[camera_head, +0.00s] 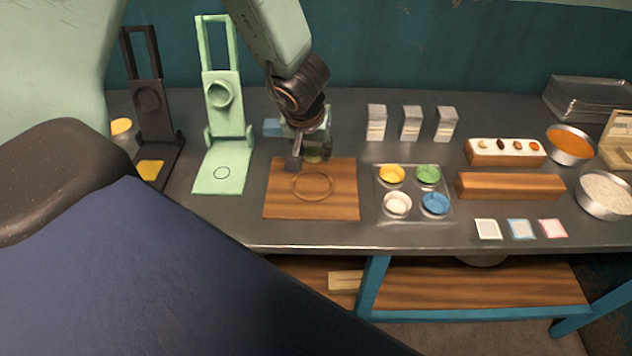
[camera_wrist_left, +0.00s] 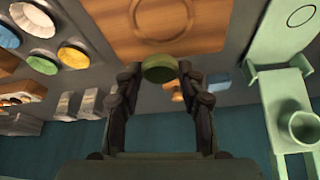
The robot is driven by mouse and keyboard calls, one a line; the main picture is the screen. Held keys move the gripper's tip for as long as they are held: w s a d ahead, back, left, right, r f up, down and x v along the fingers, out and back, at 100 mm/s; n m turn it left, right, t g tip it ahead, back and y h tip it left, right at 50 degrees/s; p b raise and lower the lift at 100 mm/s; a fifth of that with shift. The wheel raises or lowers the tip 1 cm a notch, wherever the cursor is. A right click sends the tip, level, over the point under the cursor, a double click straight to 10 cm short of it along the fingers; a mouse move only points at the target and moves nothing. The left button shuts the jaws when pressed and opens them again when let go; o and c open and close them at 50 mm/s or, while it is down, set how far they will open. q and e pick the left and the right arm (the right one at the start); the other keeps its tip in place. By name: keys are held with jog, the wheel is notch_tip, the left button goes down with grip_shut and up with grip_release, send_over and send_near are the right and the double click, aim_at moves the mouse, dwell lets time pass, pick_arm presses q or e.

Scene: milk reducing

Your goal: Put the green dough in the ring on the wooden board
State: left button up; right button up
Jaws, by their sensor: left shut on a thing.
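My left gripper (camera_head: 310,158) is shut on the green dough (camera_wrist_left: 159,69), a small olive-green disc between its two fingertips in the left wrist view. In the head view the dough shows partly behind the fingers, over the far edge of the wooden board (camera_head: 285,205). The ring (camera_head: 313,197), a round outline on the board, lies nearer the camera than the gripper. The ring also shows at the top of the left wrist view (camera_wrist_left: 166,35), apart from the dough. My right gripper is not in view.
A tray (camera_head: 415,211) with yellow, green, white and blue cups stands right of the board. A green press (camera_head: 236,170) and a black press (camera_head: 150,115) stand left. A small blue block (camera_head: 271,127) sits behind the board. Wooden blocks and bowls are farther right.

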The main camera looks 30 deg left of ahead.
aim_at(309, 159)
pick_arm(q)
jog(key=f+b, duration=0.1)
jog(key=f, duration=0.1)
jog(key=f+b, duration=0.2)
jog(key=shift+s+a+f, duration=0.15)
jog(key=shift+a+f, duration=0.05)
jog(key=shift+a+f+b, duration=0.15)
jog(key=shift+f+b, duration=0.2)
jog(key=shift+f, duration=0.15)
jog(key=shift+d+f+b, duration=0.2)
jog(key=shift+f+b, duration=0.2)
jog(key=shift+f, duration=0.05)
notch_tip(309, 159, down, 2)
jog(key=shift+d+b, duration=0.1)
jog(key=shift+b, duration=0.75)
jog(key=shift+f, duration=0.3)
jog(key=shift+a, duration=0.2)
jog(key=shift+d, duration=0.1)
